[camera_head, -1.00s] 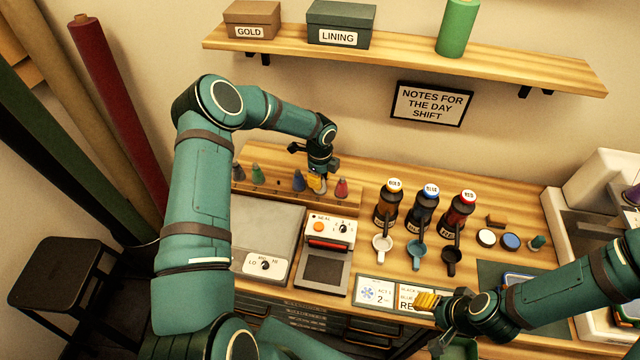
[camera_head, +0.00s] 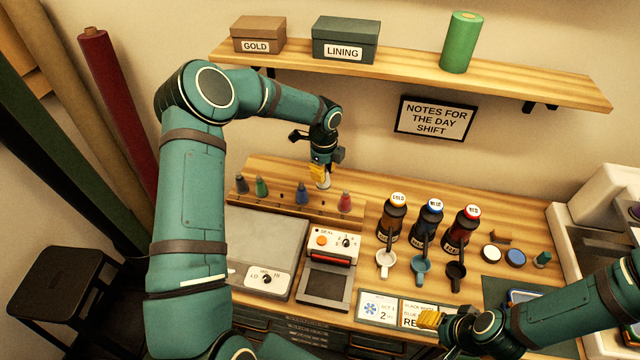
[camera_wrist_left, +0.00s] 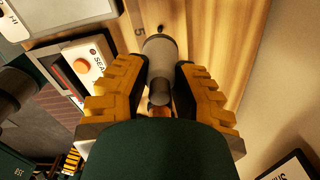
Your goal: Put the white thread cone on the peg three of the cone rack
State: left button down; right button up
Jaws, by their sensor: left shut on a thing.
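The white thread cone (camera_head: 324,183) hangs in my left gripper (camera_head: 317,172), which is shut on it. They are above the cone rack (camera_head: 295,209), near the gap between the blue cone (camera_head: 301,193) and the red cone (camera_head: 345,202). In the left wrist view the cone (camera_wrist_left: 159,60) looks grey between the yellow fingers (camera_wrist_left: 158,90); a "5" shows on the wood beside it. The spot between green and blue has no cone. My right gripper (camera_head: 432,320) is low at the front.
A sealer (camera_head: 328,275) and a grey heat plate (camera_head: 265,240) stand in front of the rack. A shelf (camera_head: 420,68) and a framed sign (camera_head: 435,118) are behind.

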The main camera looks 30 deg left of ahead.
pick_arm(q)
jog(key=s+a+r+m+b, duration=0.1)
jog(key=s+a+m+b, duration=0.15)
jog(key=a, duration=1.05)
jog(key=f, duration=0.6)
jog(key=s+f, duration=0.1)
jog(key=f, duration=0.2)
jog(key=shift+w+a+f, duration=0.1)
jog(key=shift+f, duration=0.3)
jog(key=c, duration=0.8)
grip_release()
jog(key=shift+f, duration=0.1)
jog(key=shift+c, duration=0.2)
